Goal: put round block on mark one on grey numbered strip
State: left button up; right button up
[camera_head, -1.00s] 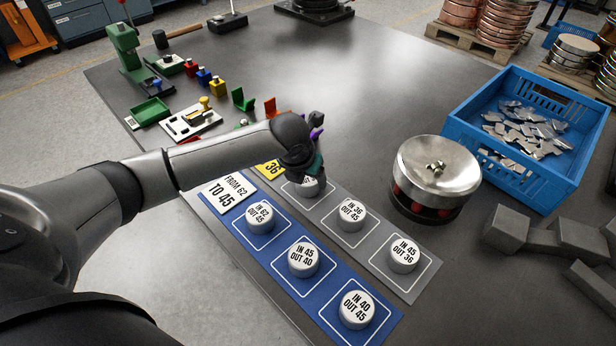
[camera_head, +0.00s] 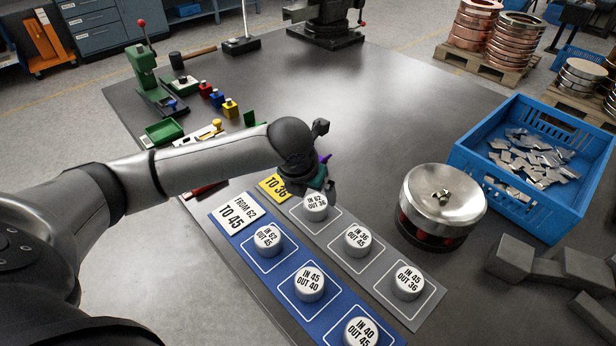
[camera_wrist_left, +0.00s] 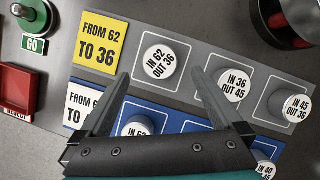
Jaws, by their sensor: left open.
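The grey strip (camera_head: 385,268) lies on the table with white square outlines and a yellow label (camera_head: 273,187) at its far end. A white-topped round block reading "IN 62 OUT 36" (camera_head: 316,207) stands upright within the outline nearest that label; the left wrist view shows it there too (camera_wrist_left: 166,59). Two more round blocks, "IN 36 OUT 45" (camera_head: 358,240) and "IN 45 OUT 36" (camera_head: 408,282), stand in the other outlines. My left gripper (camera_wrist_left: 161,76) is open and empty above the strip, its fingers apart from the first block. My right gripper is not in view.
A blue strip (camera_head: 287,275) with several round blocks lies alongside. A round metal-topped drum (camera_head: 440,195) stands right of the strips, near a blue crate (camera_head: 560,212) of metal pieces. Grey blocks (camera_head: 520,262) lie at the right.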

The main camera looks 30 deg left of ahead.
pick_arm(q)
jog(key=p+v, duration=0.1)
jog(key=v, duration=0.4)
jog(key=shift+w, duration=0.1)
dwell(0.3)
